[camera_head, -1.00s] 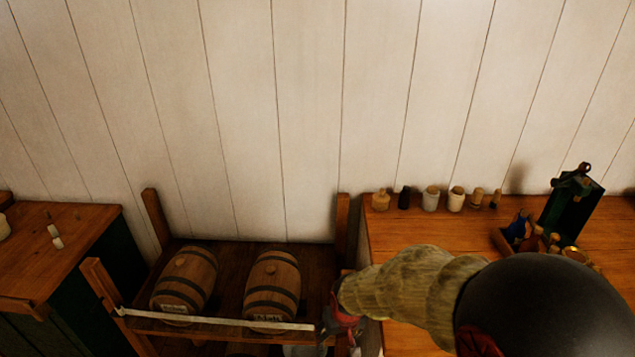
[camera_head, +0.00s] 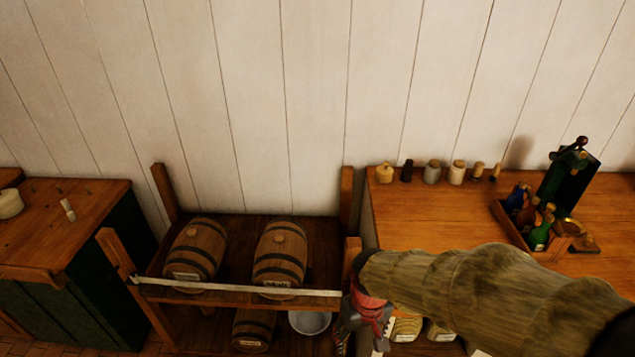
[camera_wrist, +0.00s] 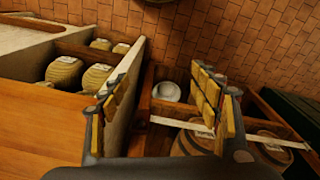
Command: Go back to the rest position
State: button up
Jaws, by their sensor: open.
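My arm reaches in from the lower right in the head view, wrapped in a tan ribbed sleeve. My gripper (camera_head: 362,330) hangs at its end, pointing down by the right post of the barrel rack (camera_head: 237,291). In the wrist view my gripper (camera_wrist: 165,100) has its two padded fingers wide apart, with nothing between them but a view down to the rack and floor. A white bowl (camera_wrist: 167,91) shows beyond the fingers, well below them; it also shows on the lower shelf in the head view (camera_head: 310,322).
Two barrels (camera_head: 195,250) lie on the upper shelf. A wooden counter (camera_head: 430,225) on the right holds small jars (camera_head: 432,172), a bottle crate (camera_head: 515,237) and a dark green stand (camera_head: 568,180). Another counter (camera_head: 70,225) stands left. The brick floor (camera_wrist: 225,45) is open beyond the rack.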

jog(key=s+d+r+m+t, duration=0.1)
jog(key=s+d+r, duration=0.2)
jog(key=r, duration=0.3)
jog(key=s+d+r+m+t, duration=0.1)
jog(key=s+d+r+t, duration=0.1)
jog(key=r, duration=0.5)
jog(key=s+d+r+t, duration=0.2)
jog(key=s+d+r, duration=0.2)
jog(key=r, duration=0.3)
jog(key=shift+r+m, duration=0.25)
jog(key=shift+m, duration=0.15)
jog(key=shift+d, duration=0.1)
dwell(0.6)
